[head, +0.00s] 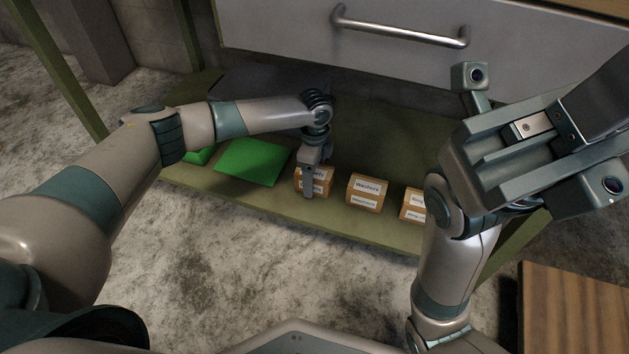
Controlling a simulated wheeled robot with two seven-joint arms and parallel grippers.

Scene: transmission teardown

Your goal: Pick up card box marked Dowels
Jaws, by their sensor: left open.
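A small brown card box (325,187) with white labels stands on the green lower shelf, leftmost of three similar boxes. Its label is partly hidden by my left gripper, so I cannot read the whole word. My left gripper (313,178) points down at this box and is open. One finger hangs in front of the box's near face; the other finger is hidden, so I cannot tell whether the jaws touch the box. My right gripper (540,130) is raised close to the camera at the right, and its jaw state is unclear.
A box labelled Washers (367,192) stands just right, and another card box (413,205) is partly behind my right arm. A green flat-topped item (253,161) lies left. A grey drawer (420,75) with a metal handle overhangs the shelf (375,228). A wooden surface (575,310) is lower right.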

